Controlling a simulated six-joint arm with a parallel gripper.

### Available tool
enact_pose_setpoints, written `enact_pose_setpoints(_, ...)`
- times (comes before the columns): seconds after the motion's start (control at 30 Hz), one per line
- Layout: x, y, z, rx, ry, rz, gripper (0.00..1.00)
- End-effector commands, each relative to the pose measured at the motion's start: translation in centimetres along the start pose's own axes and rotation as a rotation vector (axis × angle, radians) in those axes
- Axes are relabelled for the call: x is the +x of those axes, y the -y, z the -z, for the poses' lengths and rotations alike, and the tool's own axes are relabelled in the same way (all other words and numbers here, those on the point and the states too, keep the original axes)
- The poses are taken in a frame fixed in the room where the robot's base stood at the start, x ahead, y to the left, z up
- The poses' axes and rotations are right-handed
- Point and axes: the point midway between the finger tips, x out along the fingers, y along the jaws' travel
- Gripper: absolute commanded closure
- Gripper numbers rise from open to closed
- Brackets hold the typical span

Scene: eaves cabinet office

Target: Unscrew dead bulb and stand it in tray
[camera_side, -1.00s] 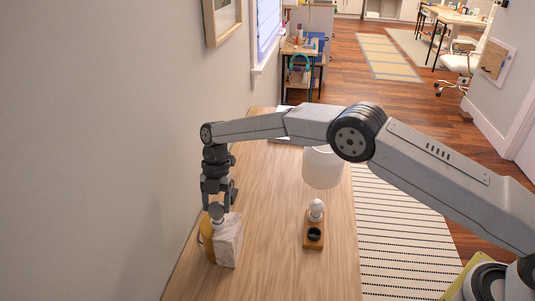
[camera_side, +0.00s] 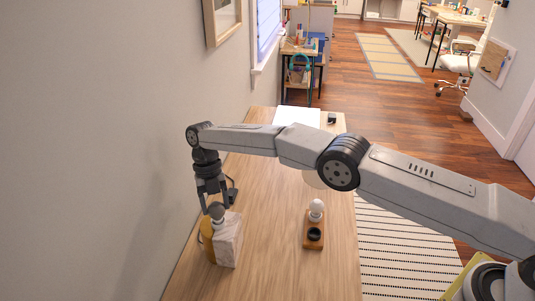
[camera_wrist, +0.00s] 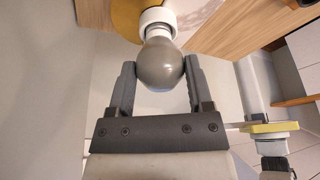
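A dull grey bulb (camera_side: 216,211) sits upright on a small lamp with a marble block (camera_side: 229,240) and a brass-coloured part (camera_side: 207,238). In the wrist view the bulb (camera_wrist: 161,66) is seated in a white collar (camera_wrist: 158,20). My gripper (camera_side: 213,203) points down at the bulb. Its fingers look open, one on each side of the bulb, with tips around its upper part. In the wrist view little or no gap shows; contact is unclear. A wooden tray (camera_side: 308,246) to the right holds a white bulb (camera_side: 316,209) and a dark, empty-looking round recess (camera_side: 314,235).
The wooden desk (camera_side: 270,220) is clear between lamp and tray. The wall (camera_side: 90,150) runs close on the left. A white sheet (camera_side: 297,115) and small black object (camera_side: 331,119) lie at the far end. A pale shade (camera_side: 314,180) is mostly hidden behind my arm.

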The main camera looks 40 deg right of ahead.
Motion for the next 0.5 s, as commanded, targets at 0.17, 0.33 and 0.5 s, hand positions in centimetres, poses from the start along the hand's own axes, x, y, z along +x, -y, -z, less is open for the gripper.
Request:
enact_pose_setpoints(0.17,0.05,0.0,0.0,0.001,-0.001,0.0,0.0)
enact_pose_setpoints(0.33,0.02,0.01,0.0,0.004,0.0,-0.001,0.0)
enact_pose_setpoints(0.5,-0.05,0.03,0.0,0.041,0.001,-0.016,0.0)
